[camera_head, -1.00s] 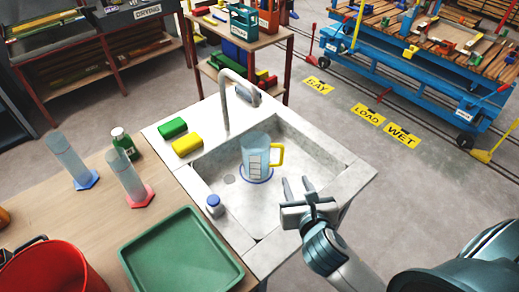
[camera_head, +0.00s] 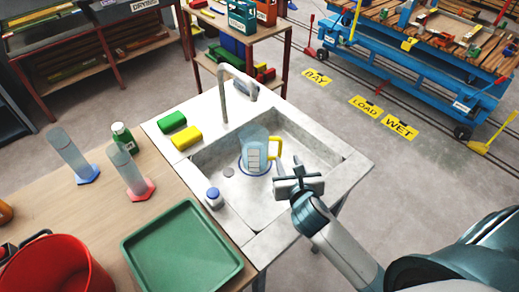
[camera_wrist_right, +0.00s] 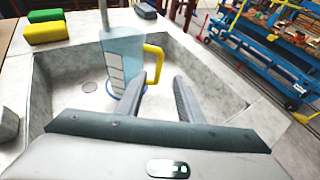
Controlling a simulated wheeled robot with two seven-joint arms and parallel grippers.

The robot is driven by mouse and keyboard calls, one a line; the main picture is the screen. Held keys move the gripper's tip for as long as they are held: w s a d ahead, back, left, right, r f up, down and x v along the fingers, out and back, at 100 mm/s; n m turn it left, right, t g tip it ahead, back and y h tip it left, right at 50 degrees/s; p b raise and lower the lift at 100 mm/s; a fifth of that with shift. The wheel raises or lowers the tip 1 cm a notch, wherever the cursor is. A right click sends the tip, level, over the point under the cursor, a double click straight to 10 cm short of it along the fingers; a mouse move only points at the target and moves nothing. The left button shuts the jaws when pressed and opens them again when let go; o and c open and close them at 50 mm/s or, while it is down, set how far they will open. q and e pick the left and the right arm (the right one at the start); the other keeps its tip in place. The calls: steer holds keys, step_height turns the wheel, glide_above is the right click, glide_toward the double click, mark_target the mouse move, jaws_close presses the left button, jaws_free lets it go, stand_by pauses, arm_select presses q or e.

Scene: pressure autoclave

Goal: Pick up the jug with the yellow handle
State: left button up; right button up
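The jug with the yellow handle (camera_head: 256,154) stands upright in the sink basin. It is clear and bluish, with a white marked scale and a blue ring at its base. Its yellow handle (camera_head: 276,148) points right in the head view. The jug also shows in the right wrist view (camera_wrist_right: 121,57), ahead and to the left of the fingers. My right gripper (camera_wrist_right: 168,85) is open and empty, with its fingers apart near the handle side; I see no contact. It also shows in the head view (camera_head: 288,173). My left gripper is not in view.
The sink (camera_head: 222,215) has a tall faucet (camera_head: 222,90) behind the jug. Green (camera_head: 172,122) and yellow (camera_head: 186,138) sponges lie on the rim. A green tray (camera_head: 180,255) is on the left table.

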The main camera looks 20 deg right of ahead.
mark_target(281, 146)
steer(key=shift+p+x, duration=0.3)
steer(key=shift+x, duration=1.9)
steer(key=shift+w+d+f+p, duration=0.15)
steer(key=shift+w+p, duration=0.15)
steer(key=shift+w, duration=0.2)
steer(key=shift+p+x, duration=0.6)
steer(key=shift+x, duration=1.5)
steer(key=shift+s+f, duration=0.1)
jaws_close()
